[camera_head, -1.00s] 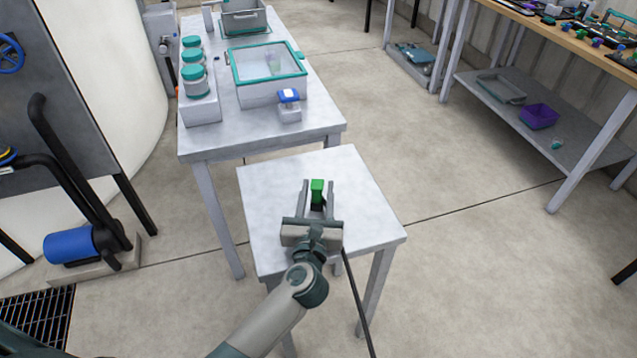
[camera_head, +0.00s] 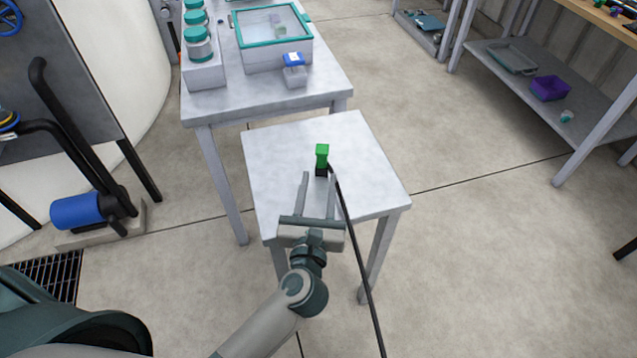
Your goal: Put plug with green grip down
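The plug with the green grip (camera_head: 322,152) stands upright on the small grey table (camera_head: 375,190), with a dark lower part under the green top. A black cable (camera_head: 352,245) runs from it over the table's front edge toward the floor. My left gripper (camera_head: 319,177) is open and empty, just on the near side of the plug. Its two fingers point at the plug and are spread apart, with the plug at or just past their tips. My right gripper is not in view.
A larger grey table (camera_head: 265,103) behind holds jars with teal lids (camera_head: 199,45), a teal-rimmed clear box (camera_head: 272,57) and a small blue-topped container (camera_head: 294,72). The small table is otherwise bare. A wooden-topped bench with a lower shelf (camera_head: 530,80) stands at the right.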

